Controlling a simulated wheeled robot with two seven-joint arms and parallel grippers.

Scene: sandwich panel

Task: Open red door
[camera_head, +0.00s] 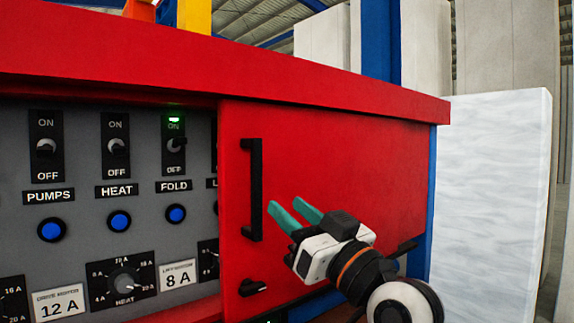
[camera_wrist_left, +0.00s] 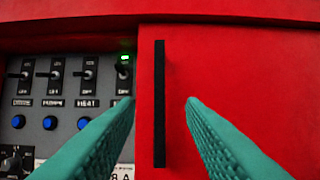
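The red door (camera_head: 340,160) covers the right part of the control panel, beside the exposed switches. Its upright black bar handle (camera_head: 252,190) is near the door's left edge. In the left wrist view the handle (camera_wrist_left: 159,105) stands upright between the two teal fingers in the picture. My left gripper (camera_head: 294,212) is open and empty. In the head view its fingertips are to the right of the handle and appear apart from it; the exact depth gap is hard to tell. My right gripper is not in view.
The grey panel (camera_head: 82,130) with switches, blue buttons and dials lies left of the door. A small black latch-like part (camera_head: 252,287) sits below the handle. A red ledge (camera_head: 200,65) overhangs above. A whitish block (camera_head: 495,190) stands at the right.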

